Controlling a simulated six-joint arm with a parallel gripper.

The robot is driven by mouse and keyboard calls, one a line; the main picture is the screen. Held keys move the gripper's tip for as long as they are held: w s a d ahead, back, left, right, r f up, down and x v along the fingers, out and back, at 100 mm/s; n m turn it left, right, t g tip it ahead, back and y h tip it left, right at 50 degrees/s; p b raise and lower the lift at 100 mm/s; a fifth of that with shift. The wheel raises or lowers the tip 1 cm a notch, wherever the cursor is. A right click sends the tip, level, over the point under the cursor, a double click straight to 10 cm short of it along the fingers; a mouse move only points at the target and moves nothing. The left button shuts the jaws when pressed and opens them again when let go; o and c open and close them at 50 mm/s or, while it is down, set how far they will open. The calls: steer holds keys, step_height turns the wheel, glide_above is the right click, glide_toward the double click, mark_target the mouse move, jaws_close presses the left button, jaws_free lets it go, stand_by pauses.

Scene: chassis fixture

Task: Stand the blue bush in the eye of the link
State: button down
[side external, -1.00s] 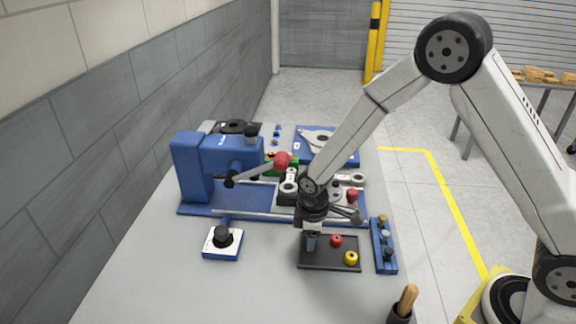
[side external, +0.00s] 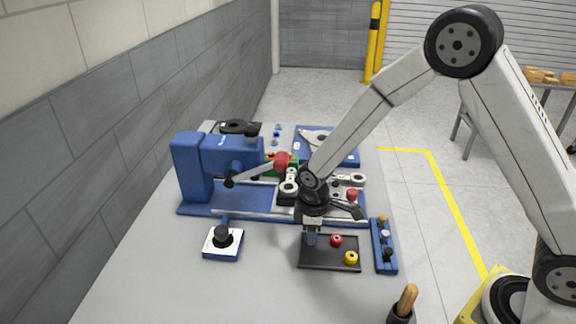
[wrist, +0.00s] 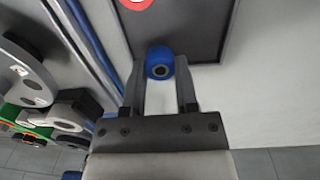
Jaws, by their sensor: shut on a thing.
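My gripper (side external: 311,240) is shut on the blue bush, low over the left part of the dark tray (side external: 322,266). In the wrist view the blue bush (wrist: 160,62) sits between the fingertips, its round end with a hole showing. Pale metal links with round eyes lie on the blue fixture behind the gripper; one eye (side external: 289,188) shows left of my wrist. In the wrist view a grey part with an eye (wrist: 22,70) lies at the left. My arm hides part of the fixture, so I cannot tell which link is meant.
A red bush (side external: 336,240) and a yellow bush (side external: 351,258) stand in the tray. A blue rack (side external: 384,246) is to its right. A red-knobbed lever (side external: 281,160) reaches over the fixture.

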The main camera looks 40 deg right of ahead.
steer(key=shift+r, duration=0.35)
steer(key=shift+r, duration=1.35)
steer(key=shift+r, duration=0.1)
step_height(320, 180, up, 18)
steer(key=w+d+g, duration=0.1)
steer(key=w+d, duration=0.2)
steer(key=w, duration=0.5)
steer(key=w+d, duration=0.2)
steer(key=w, duration=0.5)
step_height(320, 180, down, 11)
stand_by(0.6)
steer(key=shift+d, duration=0.1)
steer(key=shift+f, duration=2.25)
steer(key=shift+f, duration=0.25)
